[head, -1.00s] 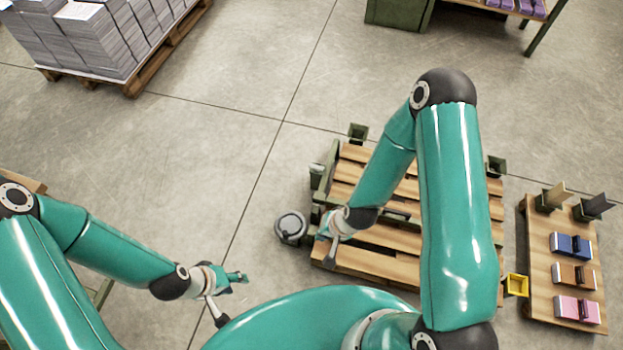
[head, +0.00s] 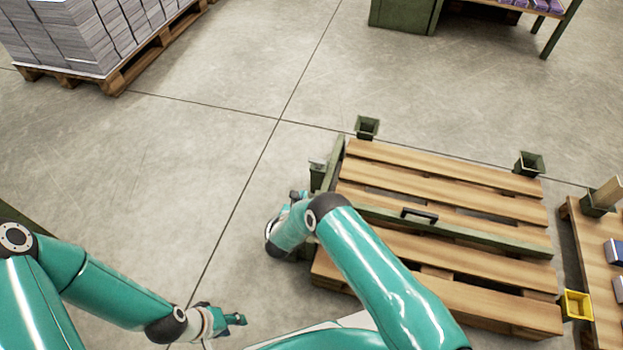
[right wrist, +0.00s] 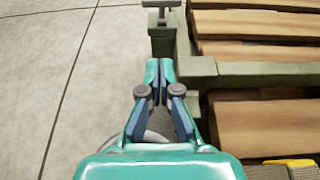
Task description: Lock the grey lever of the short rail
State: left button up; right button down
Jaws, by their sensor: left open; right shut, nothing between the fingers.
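The short rail (head: 331,165) is a green bar along the left edge of the wooden pallet (head: 440,172). A small grey fitting (head: 316,168), which looks like the lever, sits on its outer side. In the right wrist view the rail (right wrist: 166,45) runs upward beyond my fingertips, with a greyish T-shaped piece (right wrist: 161,5) at the top edge, partly cut off; its lock position cannot be told. My right gripper (head: 297,194) is shut and empty, beside the rail's near end; its fingertips (right wrist: 158,68) also show there. My left gripper (head: 240,319) is open over the floor.
A longer green rail (head: 490,238) with a black handle (head: 419,214) crosses the pallet. Green corner sockets (head: 367,127) and a yellow one (head: 577,305) stand around it. A round grey object is partly hidden behind my right gripper.

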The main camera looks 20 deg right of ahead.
dwell(0.3)
jog(key=r+b+x, duration=0.2)
jog(key=b+x, duration=0.5)
jog(key=x, duration=0.5)
jog(key=shift+w+d+r, duration=0.2)
jog(key=shift+w+d, duration=0.3)
jog(key=shift+w, duration=0.2)
